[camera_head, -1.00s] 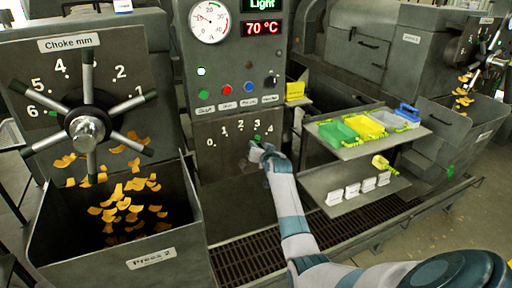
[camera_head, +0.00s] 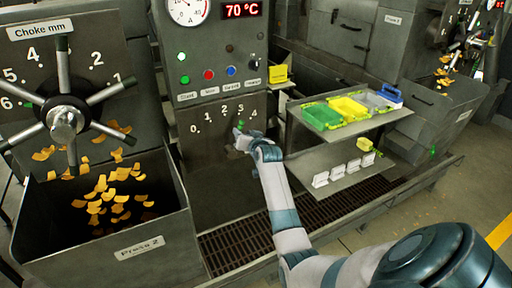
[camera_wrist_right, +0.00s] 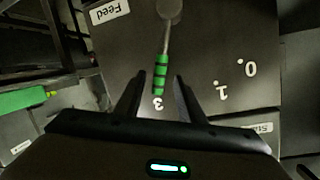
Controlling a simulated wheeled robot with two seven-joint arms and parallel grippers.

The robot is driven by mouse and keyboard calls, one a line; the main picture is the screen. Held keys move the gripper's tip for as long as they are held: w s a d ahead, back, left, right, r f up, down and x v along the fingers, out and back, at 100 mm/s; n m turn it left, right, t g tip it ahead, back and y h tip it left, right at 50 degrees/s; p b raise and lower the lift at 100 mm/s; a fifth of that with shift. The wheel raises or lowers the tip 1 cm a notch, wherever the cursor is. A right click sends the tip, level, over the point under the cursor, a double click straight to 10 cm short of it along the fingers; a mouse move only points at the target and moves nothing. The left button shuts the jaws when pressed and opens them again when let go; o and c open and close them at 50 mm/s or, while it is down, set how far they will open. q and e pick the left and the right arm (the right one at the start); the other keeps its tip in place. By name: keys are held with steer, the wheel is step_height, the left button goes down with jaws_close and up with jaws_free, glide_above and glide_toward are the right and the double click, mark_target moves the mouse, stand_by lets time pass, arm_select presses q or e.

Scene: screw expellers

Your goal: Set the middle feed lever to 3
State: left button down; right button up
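The feed lever (camera_wrist_right: 162,70) is a grey rod with a green-banded end, on a dark panel; a "Feed" label shows in the wrist view. Its green end (camera_head: 241,125) also shows in the head view, just under the number 3. In the wrist view the tip lies right by the 3 (camera_wrist_right: 158,103). My right gripper (camera_wrist_right: 158,88) is open, one finger on each side of the lever's green end, with gaps visible. In the head view my right gripper (camera_head: 241,136) partly hides the lever. The numbers 2 and 4 are hidden in the wrist view. My left gripper is not in view.
A choke handwheel (camera_head: 67,117) and a bin of yellow flakes (camera_head: 135,247) stand to the left. Buttons and a gauge (camera_head: 188,8) sit above the lever scale. A shelf with coloured boxes (camera_head: 349,107) is at the right, with a lower shelf of white cards (camera_head: 338,170).

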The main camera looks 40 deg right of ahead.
steer(key=b+v, duration=0.2)
steer(key=v, duration=1.1)
steer(key=shift+s+b, duration=0.3)
steer(key=shift+s, duration=0.1)
steer(key=shift+a, duration=0.1)
